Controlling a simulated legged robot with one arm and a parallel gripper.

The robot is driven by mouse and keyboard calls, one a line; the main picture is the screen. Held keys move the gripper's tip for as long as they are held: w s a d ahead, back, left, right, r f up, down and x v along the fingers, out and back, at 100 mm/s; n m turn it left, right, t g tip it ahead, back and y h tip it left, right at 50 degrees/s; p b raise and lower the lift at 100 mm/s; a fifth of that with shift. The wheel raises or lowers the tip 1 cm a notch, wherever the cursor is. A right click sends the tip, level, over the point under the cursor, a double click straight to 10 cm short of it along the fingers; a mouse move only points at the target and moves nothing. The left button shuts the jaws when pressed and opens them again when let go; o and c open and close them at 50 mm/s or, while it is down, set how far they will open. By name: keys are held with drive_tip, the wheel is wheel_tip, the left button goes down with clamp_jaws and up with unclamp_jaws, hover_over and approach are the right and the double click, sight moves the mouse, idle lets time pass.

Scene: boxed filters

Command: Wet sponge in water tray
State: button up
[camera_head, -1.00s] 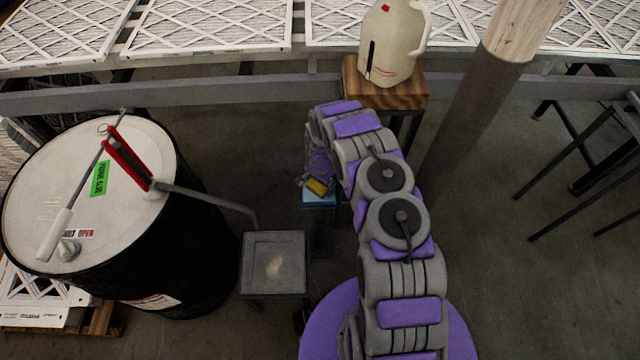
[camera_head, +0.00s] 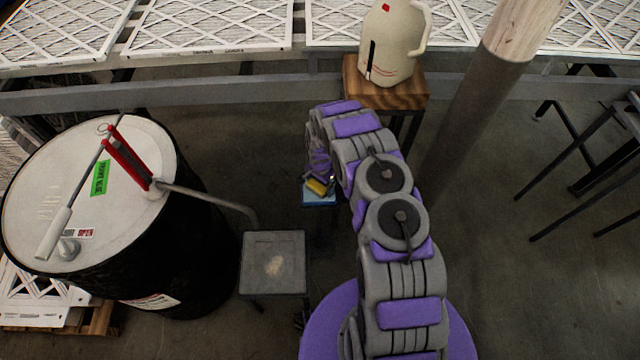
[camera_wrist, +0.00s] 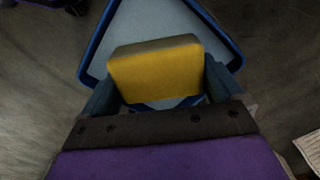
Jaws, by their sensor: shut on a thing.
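A yellow sponge (camera_wrist: 155,72) is held between the two fingers of my gripper (camera_wrist: 160,88) in the wrist view. The sponge (camera_head: 317,187) also shows small in the head view, at the end of my arm. The blue-rimmed water tray (camera_wrist: 228,38) with a pale inside lies behind and below the sponge in the wrist view. The tray (camera_head: 319,201) shows as a small light-blue patch in the head view. My gripper (camera_head: 318,180) is partly hidden there by my arm. I cannot tell whether the sponge touches the water.
A black drum (camera_head: 205,230) with a white lid and a red-handled pump stands at the left. A small grey stand (camera_head: 258,237) is beside it. A beige jug (camera_head: 392,45) sits on a wooden stool (camera_head: 405,92). A post (camera_head: 475,125) rises at the right.

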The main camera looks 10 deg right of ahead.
drive_tip(key=shift+r+p, duration=1)
drive_tip(key=shift+r, duration=2.5)
drive_tip(key=shift+r, duration=0.1)
drive_tip(key=shift+w+r, duration=0.1)
drive_tip(key=shift+r, duration=0.25)
drive_tip(key=s+r+n, duration=0.3)
drive_tip(key=r+n, duration=0.2)
drive_tip(key=r, duration=1.1)
drive_tip(key=s+r+n, duration=0.3)
drive_tip(key=r+n, duration=0.2)
drive_tip(key=r, duration=1.1)
drive_tip(key=shift+s+a+n, duration=0.3)
drive_tip(key=shift+a, duration=0.15)
